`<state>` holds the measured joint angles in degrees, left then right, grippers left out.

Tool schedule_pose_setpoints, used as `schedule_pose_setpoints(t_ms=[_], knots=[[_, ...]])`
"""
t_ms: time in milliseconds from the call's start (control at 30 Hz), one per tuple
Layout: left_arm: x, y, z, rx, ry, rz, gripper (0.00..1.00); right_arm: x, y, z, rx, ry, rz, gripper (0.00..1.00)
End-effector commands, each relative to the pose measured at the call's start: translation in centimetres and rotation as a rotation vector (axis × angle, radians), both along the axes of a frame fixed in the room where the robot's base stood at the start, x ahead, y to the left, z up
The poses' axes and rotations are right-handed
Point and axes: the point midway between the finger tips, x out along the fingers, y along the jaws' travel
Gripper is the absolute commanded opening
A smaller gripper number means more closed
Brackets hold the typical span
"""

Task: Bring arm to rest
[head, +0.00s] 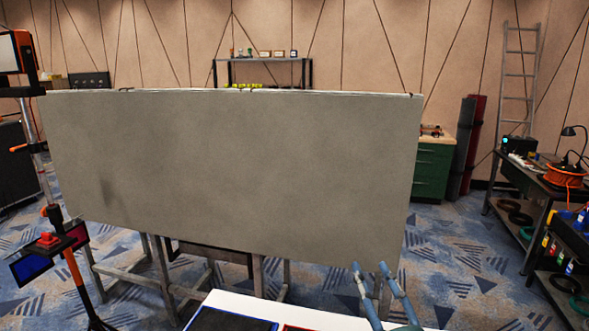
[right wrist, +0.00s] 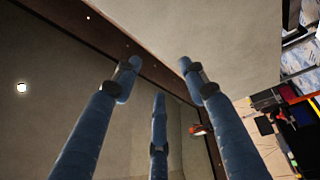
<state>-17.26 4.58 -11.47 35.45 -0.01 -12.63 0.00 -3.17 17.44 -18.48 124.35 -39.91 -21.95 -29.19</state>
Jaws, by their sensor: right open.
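My right gripper (head: 370,268) shows at the bottom right of the head view, in front of the lower right part of a large grey panel (head: 235,170). Its blue fingers are spread apart with nothing between them. The right wrist view also shows the right gripper (right wrist: 158,72), its blue fingers open and empty, with plain surfaces behind. My left gripper is not in the head view.
A white table (head: 310,313) at the bottom holds a blue-edged tray (head: 230,319). Left stands a pole with an orange-and-black lamp (head: 10,53). Right are a green cabinet (head: 432,168) and a dark workbench (head: 540,185). Carpet (head: 455,265) is open between panel and workbench.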

Motion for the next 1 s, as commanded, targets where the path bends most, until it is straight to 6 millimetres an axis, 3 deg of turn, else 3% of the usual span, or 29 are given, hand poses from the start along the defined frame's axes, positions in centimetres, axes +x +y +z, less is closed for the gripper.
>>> schedule_pose_setpoints(t_ms=[33,100,200,300,400,600,867,1000], knots=[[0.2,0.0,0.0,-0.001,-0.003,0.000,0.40,-0.8,-2.1,-3.3,0.131,0.128,-0.061,0.42],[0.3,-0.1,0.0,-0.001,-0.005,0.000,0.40,-2.3,-4.5,-7.9,0.297,0.296,-0.145,0.42],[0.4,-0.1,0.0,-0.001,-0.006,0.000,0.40,-5.9,-6.7,-14.3,0.507,0.524,-0.263,0.42],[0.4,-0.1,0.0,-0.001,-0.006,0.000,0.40,-10.5,-7.7,-20.0,0.682,0.736,-0.379,0.42],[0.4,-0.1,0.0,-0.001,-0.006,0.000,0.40,-15.1,-7.8,-23.9,0.809,0.904,-0.478,0.42],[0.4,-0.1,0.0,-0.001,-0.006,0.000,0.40,-22.6,-6.9,-28.3,0.962,1.144,-0.626,0.42],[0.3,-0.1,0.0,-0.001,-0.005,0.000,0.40,-30.9,-5.4,-30.7,1.079,1.380,-0.781,0.42],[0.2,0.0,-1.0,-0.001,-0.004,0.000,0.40,-29.8,-5.3,-35.7,1.069,1.389,-0.788,0.42]])
